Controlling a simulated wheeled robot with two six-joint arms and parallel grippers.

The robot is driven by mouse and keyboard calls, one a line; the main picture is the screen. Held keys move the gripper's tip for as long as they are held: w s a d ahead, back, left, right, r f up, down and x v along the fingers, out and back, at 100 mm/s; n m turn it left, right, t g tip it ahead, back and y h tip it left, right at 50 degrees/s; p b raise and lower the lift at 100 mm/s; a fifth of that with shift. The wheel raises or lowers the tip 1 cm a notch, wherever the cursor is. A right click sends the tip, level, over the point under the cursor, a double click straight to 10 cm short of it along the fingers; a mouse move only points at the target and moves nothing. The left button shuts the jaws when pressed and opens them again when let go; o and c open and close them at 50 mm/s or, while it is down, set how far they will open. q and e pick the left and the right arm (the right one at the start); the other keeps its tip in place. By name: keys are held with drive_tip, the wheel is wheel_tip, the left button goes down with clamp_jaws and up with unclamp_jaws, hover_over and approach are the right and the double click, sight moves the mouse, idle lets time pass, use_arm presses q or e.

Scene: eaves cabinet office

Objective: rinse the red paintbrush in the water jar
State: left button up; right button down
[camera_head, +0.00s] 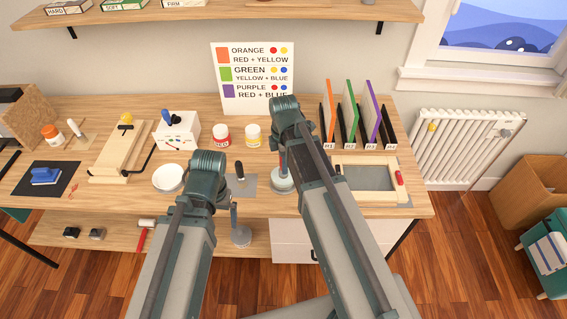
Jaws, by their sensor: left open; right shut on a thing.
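My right gripper (283,160) hangs over the middle of the bench, largely hidden behind my own arm. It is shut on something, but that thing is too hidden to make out. A pale round object (282,184) shows at its lower end; I cannot tell whether this is the water jar. I cannot clearly see the red paintbrush. My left gripper (237,225) is open and partly hidden by its arm, in front of the bench's front edge.
Red (221,134) and yellow (253,134) paint jars stand behind, near a white box (177,132). A white bowl (168,178) sits left. A dark-handled tool lies on a grey mat (249,190). A wooden frame (345,192) and upright coloured panels (350,115) stand right.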

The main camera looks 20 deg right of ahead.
idle(0.6)
wheel_tip(320, 180, up, 7)
drive_tip(key=p, duration=0.7)
drive_tip(key=shift+f, duration=0.1)
idle(0.8)
